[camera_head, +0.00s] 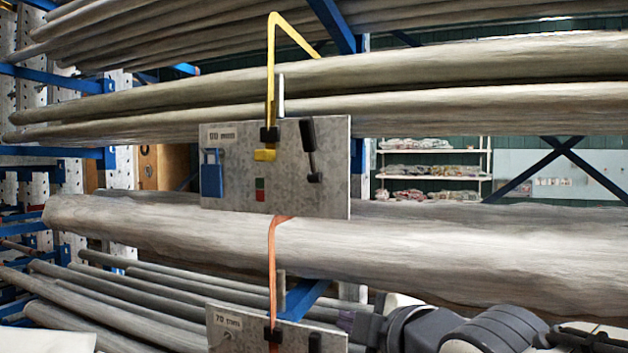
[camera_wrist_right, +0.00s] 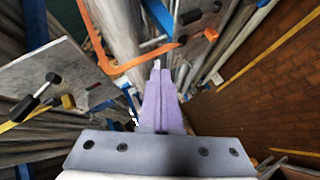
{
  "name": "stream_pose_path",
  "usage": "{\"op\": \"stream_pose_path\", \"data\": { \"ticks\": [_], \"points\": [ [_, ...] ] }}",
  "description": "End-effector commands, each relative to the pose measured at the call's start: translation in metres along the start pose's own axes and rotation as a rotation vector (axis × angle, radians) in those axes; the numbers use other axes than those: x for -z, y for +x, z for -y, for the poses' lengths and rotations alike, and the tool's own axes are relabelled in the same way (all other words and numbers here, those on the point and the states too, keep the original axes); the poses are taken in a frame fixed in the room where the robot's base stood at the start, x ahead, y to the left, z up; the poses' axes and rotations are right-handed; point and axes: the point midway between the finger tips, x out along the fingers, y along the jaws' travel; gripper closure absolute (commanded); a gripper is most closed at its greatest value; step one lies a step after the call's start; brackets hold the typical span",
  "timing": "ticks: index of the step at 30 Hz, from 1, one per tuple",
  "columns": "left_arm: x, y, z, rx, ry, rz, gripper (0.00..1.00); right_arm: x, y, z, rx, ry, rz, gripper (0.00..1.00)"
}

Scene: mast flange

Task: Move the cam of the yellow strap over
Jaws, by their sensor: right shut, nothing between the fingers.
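The yellow strap (camera_head: 271,75) runs down over the upper pipes to a black buckle (camera_head: 269,135) on the upper grey plate (camera_head: 235,192). A yellow cam tab (camera_head: 265,155) sits just below the buckle; in the right wrist view a yellow piece (camera_wrist_right: 68,101) shows on the plate. A black-handled lever (camera_head: 309,135) is on the plate to its right. My right gripper (camera_head: 347,320) is below and to the right of the plate, apart from the cam. Its lilac fingers (camera_wrist_right: 160,68) are shut and empty. My left gripper is out of view.
An orange strap (camera_head: 272,262) hangs between the upper plate and a lower plate (camera_head: 222,335), around a thick pipe bundle (camera_head: 440,245). The upper plate also carries a blue padlock-shaped piece (camera_head: 212,174) and a red-green marker (camera_head: 260,190). Blue rack arms (camera_head: 303,298) stand close to my right gripper.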

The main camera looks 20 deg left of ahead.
Motion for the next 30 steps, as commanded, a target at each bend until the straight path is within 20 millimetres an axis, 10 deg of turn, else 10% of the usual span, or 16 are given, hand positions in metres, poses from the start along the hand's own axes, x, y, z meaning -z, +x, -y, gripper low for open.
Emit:
{"op": "stream_pose_path", "data": {
  "ticks": [3, 9, 14, 30],
  "points": [
    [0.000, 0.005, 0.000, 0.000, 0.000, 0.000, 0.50, 0.045, -0.016, -0.085, -0.299, -0.325, -0.109, 1.00],
    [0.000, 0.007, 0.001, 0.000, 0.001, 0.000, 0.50, 0.092, -0.054, -0.156, -0.615, -0.655, -0.144, 1.00],
    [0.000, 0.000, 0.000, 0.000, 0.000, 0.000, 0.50, 0.105, -0.056, -0.173, -0.673, -0.716, -0.142, 1.00],
    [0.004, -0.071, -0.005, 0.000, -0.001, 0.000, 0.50, 0.134, 0.022, -0.233, -0.667, -0.715, -0.139, 1.00]
  ]
}}
